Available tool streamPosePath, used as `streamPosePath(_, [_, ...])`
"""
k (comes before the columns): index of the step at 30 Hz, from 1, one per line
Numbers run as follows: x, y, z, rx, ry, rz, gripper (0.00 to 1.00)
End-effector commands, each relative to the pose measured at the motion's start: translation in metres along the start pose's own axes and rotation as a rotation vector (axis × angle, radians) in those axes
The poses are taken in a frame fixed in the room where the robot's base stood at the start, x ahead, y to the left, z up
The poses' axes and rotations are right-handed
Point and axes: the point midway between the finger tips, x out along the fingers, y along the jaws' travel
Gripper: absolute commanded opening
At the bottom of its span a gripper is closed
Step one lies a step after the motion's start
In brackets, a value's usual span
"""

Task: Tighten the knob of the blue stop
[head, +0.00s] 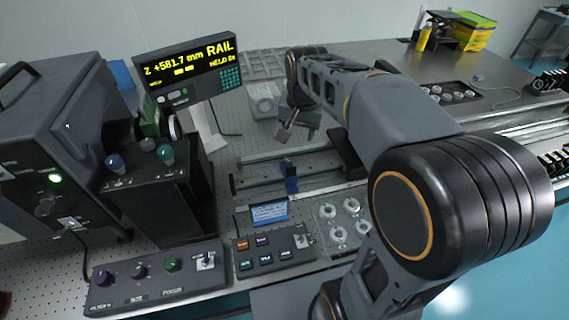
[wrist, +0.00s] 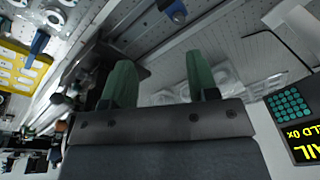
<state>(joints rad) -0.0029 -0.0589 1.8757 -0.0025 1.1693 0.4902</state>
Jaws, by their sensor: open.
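The blue stop (head: 290,178) is a small upright blue piece at the rails in the middle of the table, in the head view. Its knob is too small to make out there. A blue part (wrist: 175,11) shows at the top edge of the wrist view; I cannot tell for sure that it is the stop. My gripper (head: 296,130) is above and behind the stop in the head view, apart from it. In the wrist view, its two green fingers (wrist: 160,84) stand wide apart with nothing between them.
A rail readout (head: 187,68) stands at the back left, showing Z +581.7 mm. A control box with buttons (head: 273,247) and a knob panel (head: 157,279) lie in front. A dark instrument (head: 160,190) stands left of the rails (head: 262,183). A tray with round parts (head: 343,222) is at front right.

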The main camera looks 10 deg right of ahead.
Motion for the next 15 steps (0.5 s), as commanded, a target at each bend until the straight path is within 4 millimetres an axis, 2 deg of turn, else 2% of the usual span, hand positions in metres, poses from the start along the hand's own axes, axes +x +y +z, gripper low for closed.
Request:
streamPosePath(1, [0.018, -0.009, -0.014, 0.050, -0.025, 0.013, 0.54])
streamPosePath(6, [0.048, -0.030, -0.049, 0.211, -0.082, 0.053, 0.54])
streamPosePath(10, [0.065, -0.038, -0.066, 0.295, -0.108, 0.078, 0.54])
streamPosePath(15, [0.080, -0.042, -0.075, 0.349, -0.124, 0.094, 0.54])
